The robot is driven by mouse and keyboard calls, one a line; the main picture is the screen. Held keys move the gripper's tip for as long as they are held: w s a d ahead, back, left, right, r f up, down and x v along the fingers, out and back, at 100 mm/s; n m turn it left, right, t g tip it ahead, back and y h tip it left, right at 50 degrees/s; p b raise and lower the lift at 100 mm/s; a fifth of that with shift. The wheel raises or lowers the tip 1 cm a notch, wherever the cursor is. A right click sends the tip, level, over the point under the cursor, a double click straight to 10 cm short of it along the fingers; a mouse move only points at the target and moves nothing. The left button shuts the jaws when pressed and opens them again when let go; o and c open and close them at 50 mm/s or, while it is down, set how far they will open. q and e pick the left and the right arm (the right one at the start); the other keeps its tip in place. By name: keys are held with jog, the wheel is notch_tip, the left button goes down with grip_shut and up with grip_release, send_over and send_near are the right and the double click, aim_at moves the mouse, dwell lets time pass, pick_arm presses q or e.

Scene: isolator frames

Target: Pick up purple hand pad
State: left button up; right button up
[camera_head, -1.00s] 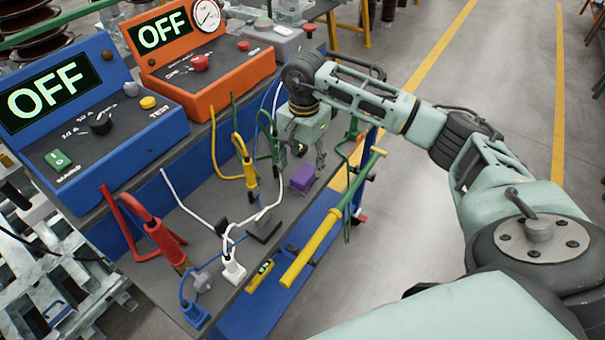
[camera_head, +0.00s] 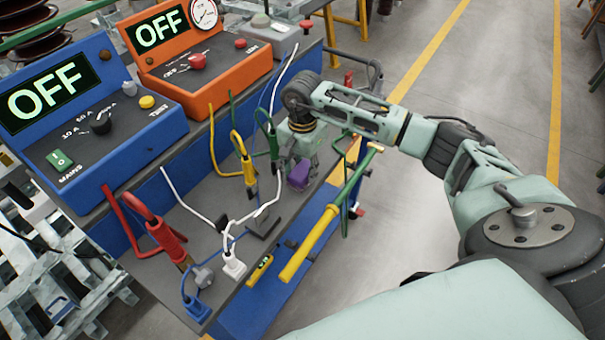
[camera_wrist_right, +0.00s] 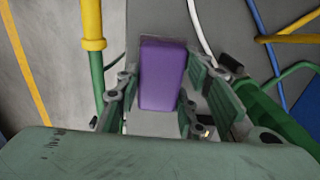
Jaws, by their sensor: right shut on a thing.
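The purple hand pad (camera_head: 299,174) is a small block at the right edge of the grey bench top in the head view. It fills the middle of the right wrist view (camera_wrist_right: 162,74), lying between the finger pads. My right gripper (camera_head: 302,160) reaches down over it and is shut on it; the fingers (camera_wrist_right: 160,95) stand on both sides of it. In the head view the gripper body and fingers hide part of the pad. Whether the pad still touches the bench is hard to tell. My left gripper does not show.
A yellow-and-green pole (camera_head: 312,240) runs along the bench front, close to the gripper. Green (camera_head: 268,135), yellow (camera_head: 243,160) and red (camera_head: 150,225) clamps with cables crowd the bench. A blue tester (camera_head: 90,120) and an orange tester (camera_head: 200,65), both showing OFF, stand behind.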

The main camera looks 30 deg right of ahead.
aim_at(307, 170)
jog(key=shift+f, duration=0.1)
jog(key=c, duration=0.4)
jog(key=shift+r, duration=0.45)
jog(key=r, duration=0.1)
jog(key=r+b, duration=0.1)
jog(key=r, duration=0.1)
jog(key=shift+s+d+r+b, duration=0.3)
jog(key=shift+s+d, duration=0.05)
jog(key=shift+s, duration=0.05)
jog(key=shift+s+d+r+b, duration=0.35)
jog(key=shift+s+d+r, duration=0.4)
jog(key=shift+s+r, duration=0.6)
jog(key=shift+s+d+r+b, duration=0.4)
jog(key=shift+s+d+r, duration=0.45)
jog(key=shift+s, duration=1)
jog(key=shift+s+d+r+b, duration=0.35)
jog(key=shift+s+d+r, duration=0.35)
jog(key=shift+s+r, duration=0.65)
jog(key=shift+s+f, duration=0.25)
